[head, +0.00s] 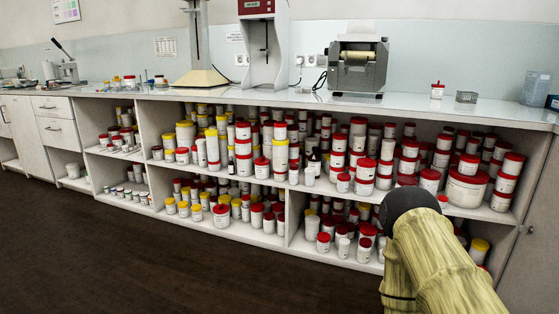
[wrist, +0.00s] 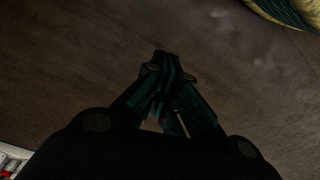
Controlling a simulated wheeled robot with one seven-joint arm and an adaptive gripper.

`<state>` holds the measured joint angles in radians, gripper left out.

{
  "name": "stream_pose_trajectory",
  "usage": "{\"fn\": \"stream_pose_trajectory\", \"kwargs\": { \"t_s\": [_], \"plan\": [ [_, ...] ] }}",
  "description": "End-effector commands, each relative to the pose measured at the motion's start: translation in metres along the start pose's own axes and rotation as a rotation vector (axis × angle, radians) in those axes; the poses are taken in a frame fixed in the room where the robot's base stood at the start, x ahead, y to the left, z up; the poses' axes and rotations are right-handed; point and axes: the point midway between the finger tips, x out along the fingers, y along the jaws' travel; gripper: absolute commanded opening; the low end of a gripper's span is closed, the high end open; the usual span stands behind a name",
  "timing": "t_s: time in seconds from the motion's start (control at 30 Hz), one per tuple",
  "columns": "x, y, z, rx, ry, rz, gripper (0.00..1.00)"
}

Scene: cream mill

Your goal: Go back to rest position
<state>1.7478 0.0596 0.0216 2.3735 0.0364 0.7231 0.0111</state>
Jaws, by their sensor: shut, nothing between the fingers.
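My gripper (wrist: 168,62) points at the dark brown floor in the wrist view. Its two dark fingers meet at the tips, and nothing is between them. In the head view my arm, in a yellow-green cover with a dark rounded joint, shows at the lower right in front of the shelves. The gripper itself is not visible in the head view.
A long counter (head: 300,98) stands ahead over open shelves full of white jars with red and yellow lids. On it stand a grey roller machine (head: 358,66), a small red-lidded jar (head: 437,91) and a wire basket (head: 466,97). The floor (head: 150,255) at left is clear.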

Motion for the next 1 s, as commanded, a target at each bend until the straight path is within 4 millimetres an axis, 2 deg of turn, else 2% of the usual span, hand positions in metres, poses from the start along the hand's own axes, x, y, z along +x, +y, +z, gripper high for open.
{"fn": "stream_pose_trajectory", "kwargs": {
  "t_s": [0.03,0.2,0.27,0.57,1.0],
  "plan": [
    [-0.007,0.002,0.014,-0.016,-0.027,0.001,0.0],
    [-0.029,0.008,0.054,-0.062,-0.108,0.002,0.0],
    [-0.04,0.007,0.049,-0.058,-0.099,0.001,0.0],
    [-0.077,0.007,0.044,-0.057,-0.098,0.001,0.0],
    [-0.167,0.005,0.035,-0.056,-0.097,0.002,0.0]
  ]
}}
